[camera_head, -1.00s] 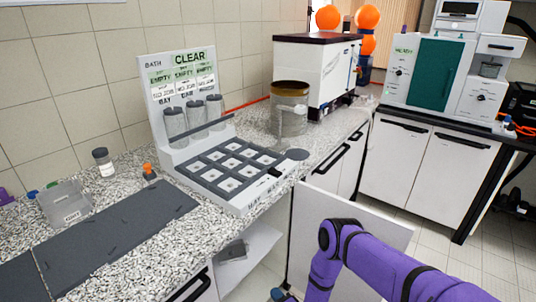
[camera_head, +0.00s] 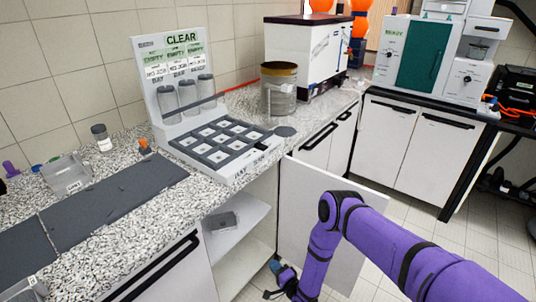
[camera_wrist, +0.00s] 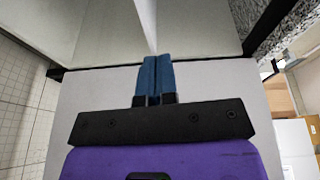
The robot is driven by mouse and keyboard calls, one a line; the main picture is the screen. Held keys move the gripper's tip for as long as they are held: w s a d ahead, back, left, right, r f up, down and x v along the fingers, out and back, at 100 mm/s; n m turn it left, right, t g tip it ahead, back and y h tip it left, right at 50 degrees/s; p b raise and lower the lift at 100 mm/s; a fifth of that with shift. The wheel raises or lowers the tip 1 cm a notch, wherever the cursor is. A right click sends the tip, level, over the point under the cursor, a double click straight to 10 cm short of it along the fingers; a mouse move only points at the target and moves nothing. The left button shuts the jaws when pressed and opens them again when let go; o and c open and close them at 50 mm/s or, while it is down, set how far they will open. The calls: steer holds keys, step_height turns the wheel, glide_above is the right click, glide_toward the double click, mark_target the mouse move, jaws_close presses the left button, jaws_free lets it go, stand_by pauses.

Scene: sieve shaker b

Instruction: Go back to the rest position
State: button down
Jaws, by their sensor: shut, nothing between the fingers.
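My gripper (camera_head: 279,277) is low in the head view, at the end of my purple arm, in front of the open lower cabinet. In the wrist view its two blue fingers (camera_wrist: 154,75) lie side by side, closed with nothing between them. A white panel, the open cabinet door (camera_head: 322,215), stands behind my forearm in the head view. In the wrist view pale panels lie beyond the fingers; whether the fingers touch any is hard to tell.
A white-and-green machine (camera_head: 420,52) stands on the right-hand bench. Tiled floor is open at right.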

steer(key=w+d+r+n+g+h, duration=0.1)
steer(key=w+r+n, duration=0.2)
steer(key=w+r, duration=0.8)
steer(key=w+d+r+n+g+h, duration=0.15)
steer(key=w+r, duration=0.45)
steer(key=r, duration=0.9)
steer(key=d+r+n+h, duration=0.1)
steer(key=d+r, duration=0.2)
steer(key=r, duration=0.6)
steer(key=s+d+r+n+g+h, duration=0.1)
steer(key=d+r+h, duration=0.15)
steer(key=r, duration=0.65)
steer(key=d+r+n, duration=0.1)
steer(key=d+r, duration=0.3)
steer(key=r, duration=0.5)
steer(key=s+d+r+n+g+h, duration=0.1)
steer(key=s+d+r+h, duration=0.1)
steer(key=s+d+r, duration=0.55)
steer(key=s+d+r+n+g+h, duration=0.1)
steer(key=s+d+r+g, duration=0.15)
steer(key=s+r, duration=0.9)
steer(key=s+d+r+g, duration=0.1)
steer(key=s+d, duration=0.1)
steer(key=s, duration=1.2)
steer(key=s+d+r+g+h, duration=0.1)
steer(key=s+d, duration=0.2)
steer(key=s, duration=1.1)
steer(key=shift+s+d+r+n, duration=0.25)
steer(key=shift+s+d+n, duration=0.05)
steer(key=shift+s+n, duration=0.15)
